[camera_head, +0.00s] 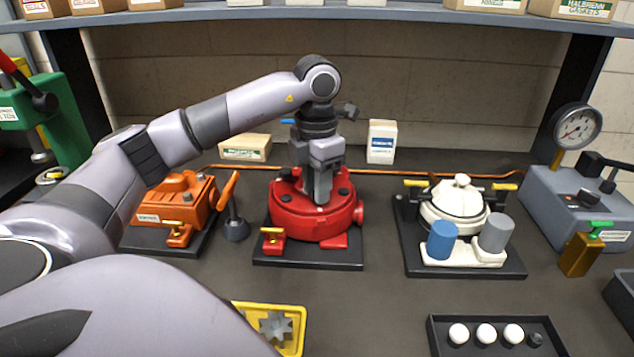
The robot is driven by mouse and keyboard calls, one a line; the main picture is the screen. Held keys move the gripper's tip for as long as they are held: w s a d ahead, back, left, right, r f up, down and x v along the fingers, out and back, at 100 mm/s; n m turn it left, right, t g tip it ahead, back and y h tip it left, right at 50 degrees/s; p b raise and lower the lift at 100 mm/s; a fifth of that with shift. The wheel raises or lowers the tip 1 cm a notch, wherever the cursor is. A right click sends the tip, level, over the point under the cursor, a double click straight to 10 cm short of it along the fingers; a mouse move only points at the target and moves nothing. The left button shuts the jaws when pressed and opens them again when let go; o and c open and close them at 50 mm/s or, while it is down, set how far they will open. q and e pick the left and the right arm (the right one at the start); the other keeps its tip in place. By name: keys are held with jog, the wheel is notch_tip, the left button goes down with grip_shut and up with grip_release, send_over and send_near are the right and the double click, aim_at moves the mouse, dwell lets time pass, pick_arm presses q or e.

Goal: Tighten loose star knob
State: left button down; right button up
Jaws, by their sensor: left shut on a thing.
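My left arm comes in from the left and bends down over the red motor (285,218). My left gripper (322,188) points straight down at the middle of the red motor's top. Its fingers are shut on what appears to be the star knob there, which they hide almost wholly. The red motor sits upright on a dark base plate. To its right, a white unit (440,207) with a white lobed knob (462,181) on top stands on another dark plate. To its left, an orange motor (175,200) is partly behind my arm. My right gripper is not in view.
A yellow tray (299,312) with a grey toothed part (276,327) lies in front. A dark tray (435,330) holds several white round pieces. A grey gauge unit (570,205) stands right, a green press (50,120) left. A shelf (400,14) spans the back.

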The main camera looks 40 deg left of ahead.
pick_arm(q)
jog(key=m, duration=0.3)
jog(key=shift+w+a+r+m, duration=0.15)
jog(key=shift+r+m, duration=0.15)
jog(key=shift+m, duration=2)
jog(key=shift+a, duration=0.1)
jog(key=c, duration=0.8)
grip_release()
jog(key=shift+c, duration=0.2)
jog(key=shift+f, duration=0.15)
